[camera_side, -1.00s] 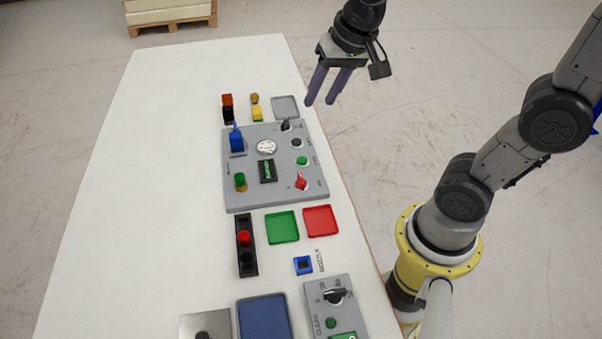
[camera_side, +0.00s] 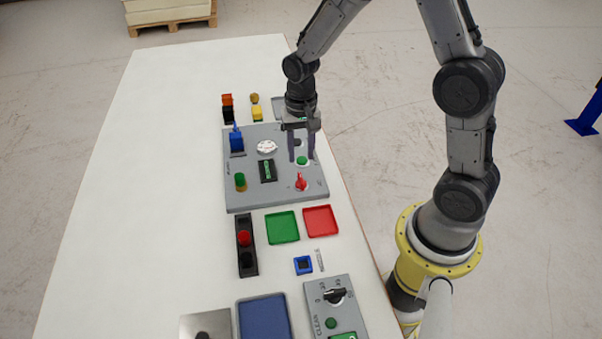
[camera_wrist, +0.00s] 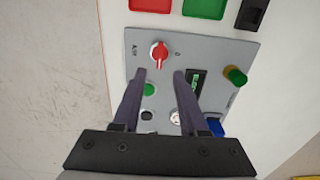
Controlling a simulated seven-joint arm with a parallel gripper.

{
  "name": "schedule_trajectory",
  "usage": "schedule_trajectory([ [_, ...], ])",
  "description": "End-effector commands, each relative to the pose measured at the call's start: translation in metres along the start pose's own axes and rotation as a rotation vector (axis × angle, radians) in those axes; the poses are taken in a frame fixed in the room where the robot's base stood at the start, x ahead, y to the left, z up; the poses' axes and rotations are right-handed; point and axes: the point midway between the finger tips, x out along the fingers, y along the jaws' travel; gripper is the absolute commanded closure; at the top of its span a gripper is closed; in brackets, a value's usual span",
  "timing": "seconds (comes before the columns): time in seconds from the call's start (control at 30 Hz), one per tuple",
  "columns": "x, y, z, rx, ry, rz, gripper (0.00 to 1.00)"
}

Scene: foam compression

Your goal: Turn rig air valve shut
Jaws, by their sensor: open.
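The rig panel (camera_side: 262,198) is a grey plate on the white table. Its red valve knob (camera_side: 302,182) sits near the panel's front right and also shows in the wrist view (camera_wrist: 159,53). In the wrist view the knob stands nearly upright in the picture, with small lettering to its left and a mark to its right. My gripper (camera_side: 301,160) is open and empty, pointing down over the panel's right side. In the wrist view its fingertips (camera_wrist: 160,74) straddle an empty gap just below the knob. It does not appear to touch the knob.
The panel also bears a green button (camera_wrist: 149,89), a white gauge (camera_side: 267,147), a display (camera_side: 268,171), a blue part (camera_side: 236,142) and a green lamp (camera_side: 240,182). Green (camera_side: 282,227) and red (camera_side: 320,220) trays lie in front. The table's left side is clear.

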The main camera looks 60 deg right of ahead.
Motion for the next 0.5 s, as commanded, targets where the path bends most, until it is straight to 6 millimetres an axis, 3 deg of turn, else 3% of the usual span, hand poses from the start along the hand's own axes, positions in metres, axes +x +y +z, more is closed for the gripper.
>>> schedule_trajectory([
  [0.2, 0.043, 0.001, 0.001, -0.001, -0.004, 0.004, 0.57],
  [0.5, 0.076, 0.000, 0.000, -0.001, -0.001, 0.001, 0.57],
])
